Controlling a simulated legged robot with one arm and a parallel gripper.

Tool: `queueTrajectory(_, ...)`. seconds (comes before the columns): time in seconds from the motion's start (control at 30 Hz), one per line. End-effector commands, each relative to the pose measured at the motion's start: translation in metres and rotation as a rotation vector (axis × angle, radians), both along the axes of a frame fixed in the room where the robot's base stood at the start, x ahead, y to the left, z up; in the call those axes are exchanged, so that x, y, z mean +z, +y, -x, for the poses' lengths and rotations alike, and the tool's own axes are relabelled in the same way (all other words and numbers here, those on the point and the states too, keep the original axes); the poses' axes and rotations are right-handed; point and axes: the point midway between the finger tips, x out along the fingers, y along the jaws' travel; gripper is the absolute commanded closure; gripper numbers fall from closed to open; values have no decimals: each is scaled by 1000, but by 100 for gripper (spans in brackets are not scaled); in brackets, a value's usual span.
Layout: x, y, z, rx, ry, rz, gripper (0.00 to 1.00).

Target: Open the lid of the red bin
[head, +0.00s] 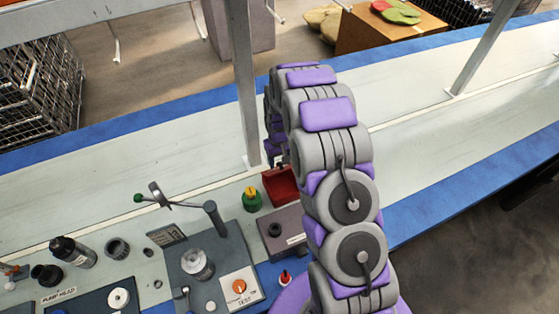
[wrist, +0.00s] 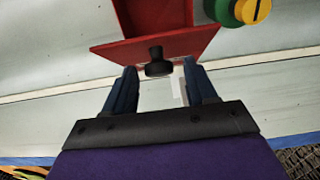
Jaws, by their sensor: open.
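The red bin (head: 281,187) stands on the bench in the head view, partly hidden by my arm. In the wrist view the bin (wrist: 155,18) is at the top, with its inside showing. Its red lid (wrist: 110,50) stands out from the box edge nearest my gripper, so it appears open. A black knob (wrist: 157,62) sits on the lid. My gripper (wrist: 160,68) is open, with one finger on each side of the knob. I cannot tell whether a finger touches it. My arm hides most of the gripper in the head view.
A green and yellow knob (head: 251,198) stands close beside the bin. A grey box (head: 280,232) and a test stand (head: 200,265) are near it. A metal post (head: 246,85) rises behind the bin. The bench beyond is largely clear.

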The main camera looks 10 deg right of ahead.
Motion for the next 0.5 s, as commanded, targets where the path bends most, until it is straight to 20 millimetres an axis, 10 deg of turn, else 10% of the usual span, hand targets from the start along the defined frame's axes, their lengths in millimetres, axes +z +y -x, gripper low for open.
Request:
queueTrajectory(0.33,-3,0,0,0,-1,0,45)
queueTrajectory(0.5,-3,0,0,0,-1,0,61)
